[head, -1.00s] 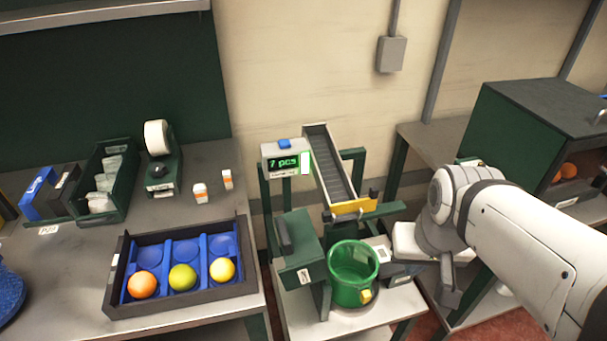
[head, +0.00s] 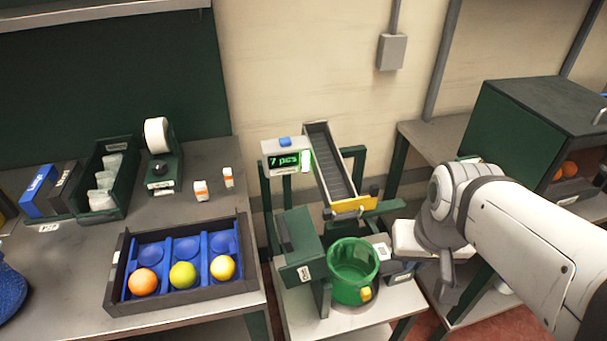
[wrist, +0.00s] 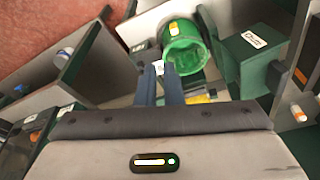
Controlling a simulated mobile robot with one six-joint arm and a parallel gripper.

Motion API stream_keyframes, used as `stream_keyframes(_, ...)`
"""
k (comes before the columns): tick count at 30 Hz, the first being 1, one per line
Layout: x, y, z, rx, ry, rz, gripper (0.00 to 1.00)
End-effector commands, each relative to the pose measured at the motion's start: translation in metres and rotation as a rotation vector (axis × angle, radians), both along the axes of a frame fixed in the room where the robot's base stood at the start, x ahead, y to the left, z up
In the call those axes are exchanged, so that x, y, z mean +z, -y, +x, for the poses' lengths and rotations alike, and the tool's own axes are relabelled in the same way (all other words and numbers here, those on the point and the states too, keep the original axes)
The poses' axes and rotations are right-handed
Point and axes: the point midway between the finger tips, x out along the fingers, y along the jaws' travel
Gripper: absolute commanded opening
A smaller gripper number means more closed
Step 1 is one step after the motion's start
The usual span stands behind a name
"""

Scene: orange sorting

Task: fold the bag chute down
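A sloping dark chute (head: 331,165) with light side rails and a yellow front lip (head: 352,205) stands on a green frame. Its lower end points towards a green bucket-like holder (head: 352,272), which has a yellow tab on its front. A green box-shaped part (head: 297,245) with a dark handle stands left of the holder. I cannot tell which part is the bag chute. My gripper (wrist: 160,68) is right of the holder in the head view, mostly hidden by my wrist. In the wrist view its two fingers are close together below the green holder (wrist: 184,50), apparently apart from it.
A counter display (head: 286,157) reads "7 pcs". A dark tray (head: 190,303) with blue cups holds an orange and two yellowish fruits on the left bench. A dark green cabinet (head: 535,125) stands at the right. A white cart top (head: 300,318) lies under the holder.

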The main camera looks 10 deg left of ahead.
Motion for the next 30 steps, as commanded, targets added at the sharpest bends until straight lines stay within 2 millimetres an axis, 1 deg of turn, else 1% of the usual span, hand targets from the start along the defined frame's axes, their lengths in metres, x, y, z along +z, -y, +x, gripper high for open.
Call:
stream_keyframes(1, 0.002, -0.003, 0.004, 0.009, -0.006, -0.001, 0.11)
stream_keyframes(2, 0.003, -0.006, 0.008, 0.017, -0.012, -0.002, 0.14)
stream_keyframes(5, 0.009, -0.023, 0.026, 0.056, -0.044, -0.012, 0.22)
stream_keyframes(8, 0.015, -0.054, 0.053, 0.108, -0.085, -0.033, 0.30)
stream_keyframes(9, 0.016, -0.069, 0.064, 0.132, -0.102, -0.046, 0.34)
stream_keyframes(11, 0.016, -0.094, 0.078, 0.164, -0.126, -0.065, 0.38)
stream_keyframes(12, 0.015, -0.111, 0.087, 0.185, -0.139, -0.080, 0.38)
stream_keyframes(14, 0.013, -0.138, 0.098, 0.215, -0.158, -0.103, 0.38)
stream_keyframes(15, 0.010, -0.156, 0.104, 0.234, -0.167, -0.119, 0.38)
stream_keyframes(18, 0.002, -0.198, 0.113, 0.275, -0.186, -0.157, 0.38)
stream_keyframes(21, -0.006, -0.229, 0.116, 0.302, -0.195, -0.185, 0.38)
stream_keyframes(24, -0.011, -0.248, 0.117, 0.318, -0.199, -0.203, 0.38)
stream_keyframes(25, -0.012, -0.251, 0.117, 0.320, -0.199, -0.207, 0.38)
stream_keyframes(27, -0.016, -0.255, 0.117, 0.321, -0.200, -0.211, 0.38)
stream_keyframes(30, -0.025, -0.254, 0.117, 0.321, -0.202, -0.212, 0.38)
